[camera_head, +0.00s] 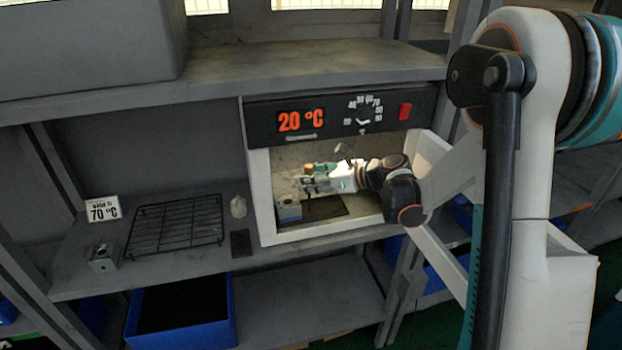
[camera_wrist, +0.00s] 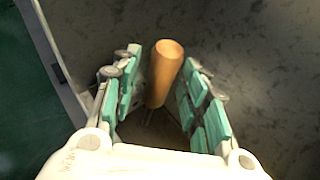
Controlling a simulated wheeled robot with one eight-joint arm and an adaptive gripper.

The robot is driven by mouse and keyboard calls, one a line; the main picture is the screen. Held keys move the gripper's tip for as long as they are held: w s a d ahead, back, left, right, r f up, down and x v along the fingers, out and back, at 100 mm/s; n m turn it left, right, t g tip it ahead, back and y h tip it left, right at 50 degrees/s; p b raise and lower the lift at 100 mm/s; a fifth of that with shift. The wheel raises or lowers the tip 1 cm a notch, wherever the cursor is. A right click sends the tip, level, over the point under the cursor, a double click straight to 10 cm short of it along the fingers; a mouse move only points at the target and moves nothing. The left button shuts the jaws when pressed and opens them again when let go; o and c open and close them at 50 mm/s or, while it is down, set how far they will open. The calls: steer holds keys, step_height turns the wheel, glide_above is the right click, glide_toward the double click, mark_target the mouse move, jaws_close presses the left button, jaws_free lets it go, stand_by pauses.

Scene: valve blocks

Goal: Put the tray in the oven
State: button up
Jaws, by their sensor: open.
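The oven (camera_head: 265,200) stands open in the shelf, with a red 20 °C display on its dark panel. A dark flat tray (camera_head: 328,207) lies on the oven floor, partly hidden by my arm. A metal block (camera_head: 289,211) is at its left end. My gripper (camera_head: 312,184) reaches into the oven from the right, above the tray. In the wrist view my gripper (camera_wrist: 158,78) is open, with an upright brown cylindrical handle (camera_wrist: 164,75) between its teal-padded fingers. A gap shows beside the handle; I cannot tell whether either finger touches it.
A black wire rack (camera_head: 175,226) stands on the shelf left of the oven. Near it are a 70 °C sign (camera_head: 103,209), another metal block (camera_head: 103,258) and a small pale object (camera_head: 238,206). A blue bin (camera_head: 181,311) sits below. The oven walls closely surround my gripper.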

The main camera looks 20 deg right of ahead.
steer(key=p+v, duration=0.2)
steer(key=v, duration=0.5)
steer(key=shift+s+d+r, duration=0.15)
steer(key=shift+s+r, duration=0.05)
